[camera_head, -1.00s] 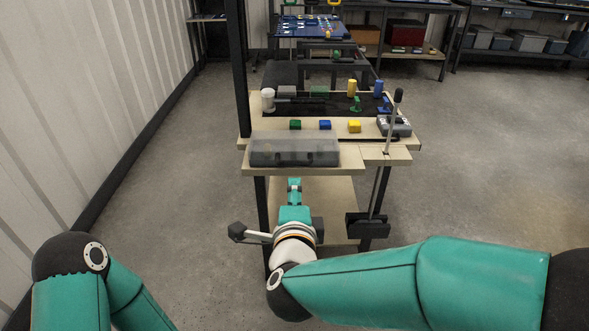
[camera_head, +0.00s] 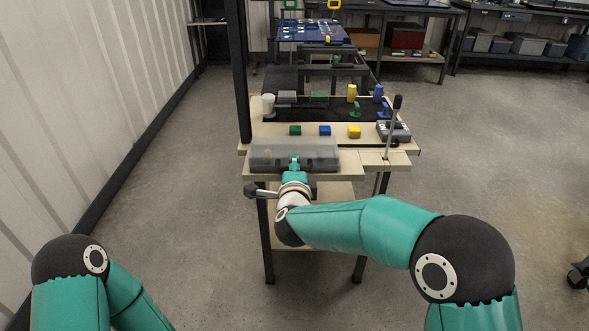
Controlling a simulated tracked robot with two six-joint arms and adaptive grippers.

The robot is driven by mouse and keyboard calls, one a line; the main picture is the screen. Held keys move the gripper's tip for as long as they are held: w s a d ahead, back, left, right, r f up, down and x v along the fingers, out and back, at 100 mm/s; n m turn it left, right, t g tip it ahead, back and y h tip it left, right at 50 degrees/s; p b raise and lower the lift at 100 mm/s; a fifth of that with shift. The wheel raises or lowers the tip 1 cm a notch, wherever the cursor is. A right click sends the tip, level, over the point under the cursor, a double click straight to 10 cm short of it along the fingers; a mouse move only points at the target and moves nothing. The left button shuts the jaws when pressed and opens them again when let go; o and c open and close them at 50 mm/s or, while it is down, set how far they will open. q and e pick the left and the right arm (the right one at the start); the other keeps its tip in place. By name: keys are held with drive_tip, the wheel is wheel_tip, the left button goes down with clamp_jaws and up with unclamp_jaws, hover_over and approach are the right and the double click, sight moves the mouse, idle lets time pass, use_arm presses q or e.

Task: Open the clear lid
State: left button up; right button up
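The case with the clear lid (camera_head: 320,152) lies flat on the wooden shelf at the front of the bench. Its lid looks closed. My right gripper (camera_head: 294,162) reaches up to the front edge of the case, near its handle, which it hides. The fingertips are small and partly covered by the wrist, so I cannot tell whether they are open, shut or touching the case. My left arm shows at the lower left, with its gripper out of the picture.
A tall lever (camera_head: 393,125) and a grey device (camera_head: 400,130) stand at the right. A black post (camera_head: 242,75) rises at the left.

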clamp_jaws()
idle(0.3)
